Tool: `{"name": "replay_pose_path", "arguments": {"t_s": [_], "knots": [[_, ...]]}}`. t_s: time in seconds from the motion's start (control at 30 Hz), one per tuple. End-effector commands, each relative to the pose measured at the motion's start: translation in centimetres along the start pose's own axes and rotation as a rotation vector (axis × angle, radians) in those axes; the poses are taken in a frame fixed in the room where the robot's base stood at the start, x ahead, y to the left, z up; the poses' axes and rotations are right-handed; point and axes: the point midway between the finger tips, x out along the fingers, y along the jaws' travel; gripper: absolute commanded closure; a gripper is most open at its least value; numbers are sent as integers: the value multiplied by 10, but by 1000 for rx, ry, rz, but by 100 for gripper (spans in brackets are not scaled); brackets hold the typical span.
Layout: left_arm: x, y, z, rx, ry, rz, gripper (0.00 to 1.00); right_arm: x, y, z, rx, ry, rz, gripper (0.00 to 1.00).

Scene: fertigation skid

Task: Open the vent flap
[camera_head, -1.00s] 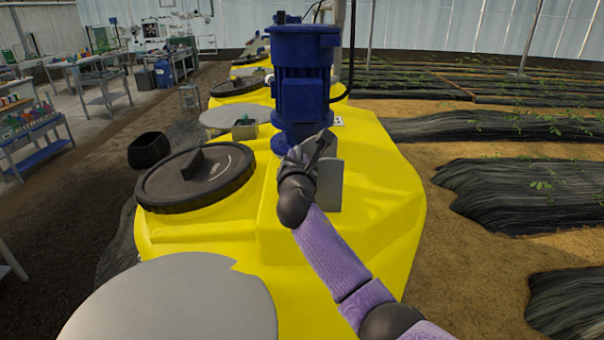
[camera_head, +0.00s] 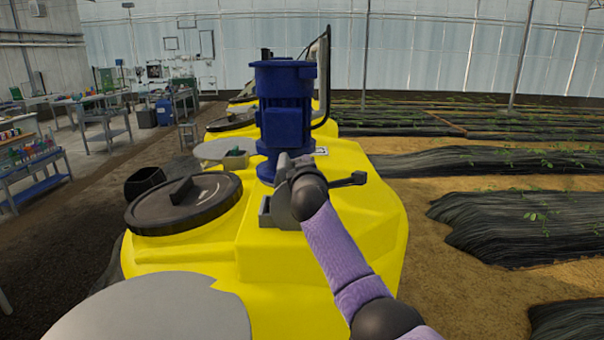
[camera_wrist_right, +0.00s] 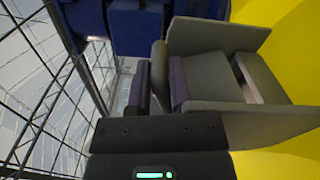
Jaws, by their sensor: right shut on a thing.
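The grey vent housing (camera_head: 265,212) stands on the yellow tank beside the blue motor. In the right wrist view, its two side walls (camera_wrist_right: 272,125) stand either side of a grey panel, which looks like the vent flap (camera_wrist_right: 213,78). A paler strip shows beyond the panel. A rounded grey tab (camera_wrist_right: 158,70) at the near edge sits between my right gripper's dark fingers (camera_wrist_right: 159,88), which are shut on it. In the head view my right gripper (camera_head: 283,172) is over the housing, and my wrist hides most of the flap. My left gripper is out of view.
The blue motor (camera_head: 286,105) stands close behind the gripper. The yellow tank (camera_head: 370,225) has a black round lid (camera_head: 185,203) to the left. Black-covered plant rows (camera_head: 510,220) lie to the right. Benches (camera_head: 35,175) stand far left.

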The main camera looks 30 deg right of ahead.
Motion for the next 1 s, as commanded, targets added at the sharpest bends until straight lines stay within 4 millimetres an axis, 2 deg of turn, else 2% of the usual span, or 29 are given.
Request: {"name": "replay_pose_path", "arguments": {"t_s": [0.5, 1.0], "knots": [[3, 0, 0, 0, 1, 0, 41, 0, -15, 29, 405, 0, 4, 100], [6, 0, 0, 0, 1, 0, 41, 0, -22, 38, 541, -2, 5, 100]]}}
